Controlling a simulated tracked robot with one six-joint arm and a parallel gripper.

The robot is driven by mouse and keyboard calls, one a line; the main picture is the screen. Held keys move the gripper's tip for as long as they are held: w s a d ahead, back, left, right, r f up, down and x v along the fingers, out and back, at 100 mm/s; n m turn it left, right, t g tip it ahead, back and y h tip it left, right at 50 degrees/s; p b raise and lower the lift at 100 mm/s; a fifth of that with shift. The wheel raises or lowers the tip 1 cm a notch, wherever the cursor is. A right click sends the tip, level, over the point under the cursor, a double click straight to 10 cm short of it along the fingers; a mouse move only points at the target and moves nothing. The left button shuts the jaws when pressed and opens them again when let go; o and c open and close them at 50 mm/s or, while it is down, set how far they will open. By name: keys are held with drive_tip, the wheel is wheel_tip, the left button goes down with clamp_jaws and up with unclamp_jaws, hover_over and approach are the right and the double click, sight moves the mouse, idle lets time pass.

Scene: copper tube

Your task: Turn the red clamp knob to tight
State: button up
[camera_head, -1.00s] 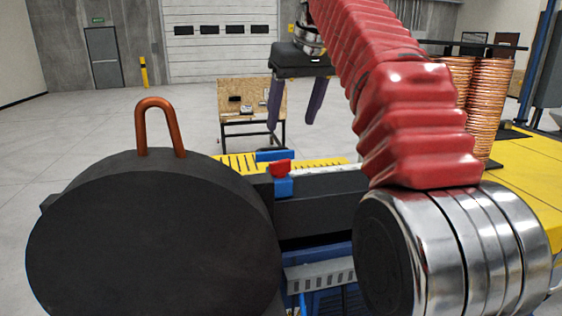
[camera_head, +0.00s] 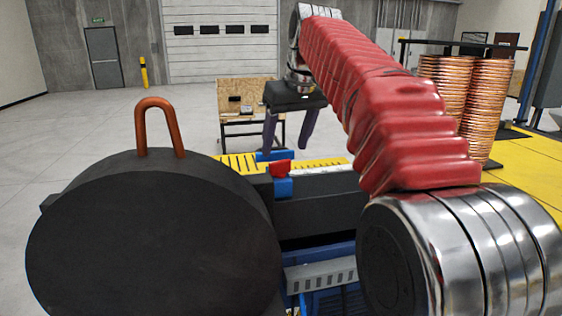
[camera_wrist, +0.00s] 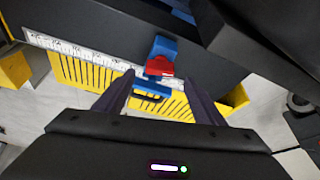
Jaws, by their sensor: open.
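The red clamp knob (camera_head: 280,168) sits on a blue clamp block (camera_head: 284,187) at the edge of a black beam (camera_head: 325,200). In the wrist view the knob (camera_wrist: 160,66) shows between the two dark fingers, with the blue block (camera_wrist: 166,46) just above it. My gripper (camera_head: 287,147) hangs down above the knob in the head view, its fingers spread wide. In the wrist view my gripper (camera_wrist: 163,84) is open and empty. The fingers appear apart from the knob; the exact gap is unclear.
A white scale strip (camera_wrist: 80,50) runs along the black beam beside slotted yellow plates (camera_wrist: 80,75). A bent copper tube (camera_head: 158,125) shows above a large black round body (camera_head: 150,240). Stacks of copper coils (camera_head: 485,100) stand at the right. Open floor lies behind.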

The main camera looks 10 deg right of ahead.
sight(280, 162)
drive_tip(key=shift+x, duration=3.2)
drive_tip(key=shift+c, duration=0.3)
drive_tip(key=c, duration=1)
drive_tip(key=shift+m+h, duration=0.6)
drive_tip(key=shift+m, duration=0.9)
drive_tip(key=o, duration=1.1)
drive_tip(key=shift+c, duration=0.2)
